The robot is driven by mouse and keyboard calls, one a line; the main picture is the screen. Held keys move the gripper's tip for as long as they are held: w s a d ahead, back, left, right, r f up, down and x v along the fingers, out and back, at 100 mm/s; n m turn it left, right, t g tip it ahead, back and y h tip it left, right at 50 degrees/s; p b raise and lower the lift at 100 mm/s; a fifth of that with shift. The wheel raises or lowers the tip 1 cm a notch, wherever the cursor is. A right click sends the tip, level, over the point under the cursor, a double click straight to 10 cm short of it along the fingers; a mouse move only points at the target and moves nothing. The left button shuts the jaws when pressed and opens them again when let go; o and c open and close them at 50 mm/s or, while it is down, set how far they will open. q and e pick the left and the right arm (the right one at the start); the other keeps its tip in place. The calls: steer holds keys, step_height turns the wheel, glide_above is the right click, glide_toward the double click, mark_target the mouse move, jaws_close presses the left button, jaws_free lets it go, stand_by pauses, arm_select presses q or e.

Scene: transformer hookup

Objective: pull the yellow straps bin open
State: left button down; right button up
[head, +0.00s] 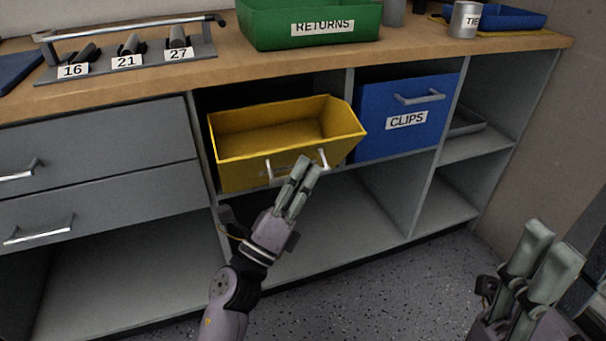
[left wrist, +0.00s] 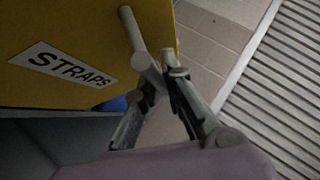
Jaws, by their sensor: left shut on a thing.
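The yellow straps bin (head: 238,170) sits in the middle bay of the cabinet, under the worktop. Its front juts out past the neighbouring blue bin, and its empty-looking inside shows from above. My left gripper (head: 305,170) is at the bin's front and shut on its pale bar handle (head: 323,158), hiding part of the front. In the left wrist view, the STRAPS label (left wrist: 63,65) is on the yellow front, and the handle (left wrist: 132,35) runs to the fingers (left wrist: 165,75). My right gripper (head: 548,238) is at the lower right, away from the bin; its finger gap is unclear.
The blue CLIPS bin (head: 405,118) is just right of the yellow bin. Grey drawers (head: 95,150) stand left. The worktop (head: 400,58) above holds a green RETURNS bin (head: 280,28) and a numbered rack (head: 140,65). The shelf space below is empty.

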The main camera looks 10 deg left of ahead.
arm_select(q)
steer(key=c, duration=1.7)
jaws_free()
steer(key=shift+s+a+f, duration=0.15)
steer(key=shift+s+f, duration=0.1)
steer(key=v, duration=0.6)
steer(key=shift+s+a+f, duration=0.15)
steer(key=shift+s+f, duration=0.05)
steer(key=shift+s, duration=0.15)
steer(key=shift+r, duration=0.1)
